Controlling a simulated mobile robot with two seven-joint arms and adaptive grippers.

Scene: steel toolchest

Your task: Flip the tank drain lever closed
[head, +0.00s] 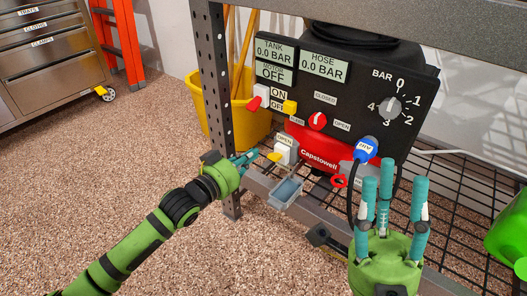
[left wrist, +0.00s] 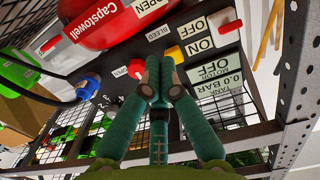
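A small yellow lever (head: 275,157) sits on a white block (head: 284,149) under an "OPEN" label, low on the left of the black panel. I take it to be the drain lever. My left gripper (head: 247,158) is just left of it, fingers pointing at it; a small gap seems to remain. In the left wrist view its fingers (left wrist: 160,68) are drawn together with nothing seen between them. A yellow tip (left wrist: 172,54) shows behind them; I cannot tell if it is this lever. My right gripper (head: 390,200) is open and empty, fingers up, in front of the rack.
The panel carries a red knob (head: 317,121), a red-tipped switch (head: 254,102) and a bar dial (head: 388,107). A blue connector (head: 366,148) and a grey tray (head: 286,192) are near the lever. A perforated steel post (head: 214,75) stands left.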

